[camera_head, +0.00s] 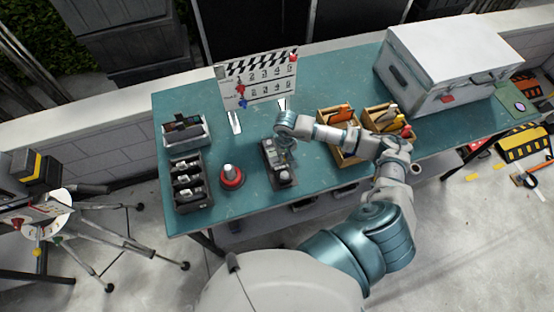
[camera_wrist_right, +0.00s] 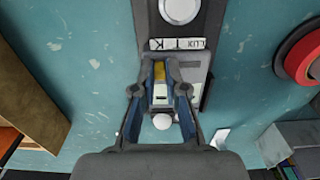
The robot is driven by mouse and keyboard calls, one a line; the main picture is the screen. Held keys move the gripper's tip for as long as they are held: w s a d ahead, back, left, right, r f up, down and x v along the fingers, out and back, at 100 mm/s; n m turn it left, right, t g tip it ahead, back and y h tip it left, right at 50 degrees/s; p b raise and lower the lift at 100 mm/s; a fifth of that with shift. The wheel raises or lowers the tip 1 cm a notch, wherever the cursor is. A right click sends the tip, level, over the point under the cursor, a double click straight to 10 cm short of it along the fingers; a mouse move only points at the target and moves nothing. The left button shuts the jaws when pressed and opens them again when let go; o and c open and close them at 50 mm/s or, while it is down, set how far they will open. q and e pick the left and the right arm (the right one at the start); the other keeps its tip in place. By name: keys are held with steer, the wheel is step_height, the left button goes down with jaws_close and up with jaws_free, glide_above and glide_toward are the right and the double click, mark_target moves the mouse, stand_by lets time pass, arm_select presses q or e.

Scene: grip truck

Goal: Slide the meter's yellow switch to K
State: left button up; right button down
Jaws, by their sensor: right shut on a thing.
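The meter (camera_head: 281,176) is a dark, long device lying on the teal table in the head view. In the right wrist view the meter (camera_wrist_right: 203,22) has a round white dome at the top and a white label (camera_wrist_right: 178,44) with upside-down-looking letters, among them T and K. The yellow switch (camera_wrist_right: 160,70) shows just below the label, between my right fingertips. My right gripper (camera_wrist_right: 160,76) is shut on the yellow switch; in the head view it (camera_head: 283,148) is over the meter's upper part and hides some of it. My left gripper is not in view.
A red round button (camera_head: 231,177) and a dark tray of parts (camera_head: 188,182) stand left of the meter. A clapperboard (camera_head: 258,80) stands behind it. Wooden boxes (camera_head: 340,148) and a big white case (camera_head: 455,65) are to the right. The table's front edge is close.

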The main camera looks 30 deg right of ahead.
steer(key=shift+d, duration=0.15)
steer(key=c, duration=1.2)
jaws_free()
steer(key=shift+s, duration=0.1)
steer(key=shift+d, duration=0.1)
step_height(320, 180, up, 12)
steer(key=shift+f, duration=0.15)
